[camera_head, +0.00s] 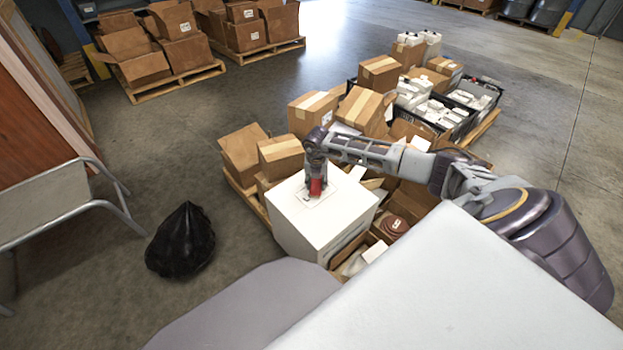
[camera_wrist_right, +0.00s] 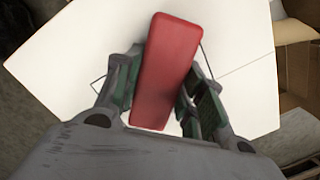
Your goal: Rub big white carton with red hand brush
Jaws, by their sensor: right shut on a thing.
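The big white carton (camera_head: 302,226) stands on the near part of a loaded pallet in the head view. Its white top fills much of the right wrist view (camera_wrist_right: 232,50). My right gripper (camera_head: 317,178) is over the carton's top, pointing down. It is shut on the red hand brush (camera_wrist_right: 166,72), whose red body lies between the two fingers. In the head view the brush (camera_head: 316,187) shows as a small red patch at the carton's top. The bristles are hidden, and I cannot tell whether they touch the carton. My left gripper is not in view.
Brown cartons (camera_head: 281,156) crowd around the white carton, with black crates (camera_head: 446,117) of white containers behind. A black bag (camera_head: 181,240) lies on the floor to the left, near a metal-framed bench (camera_head: 45,206). Open floor (camera_head: 150,135) lies beyond the bag.

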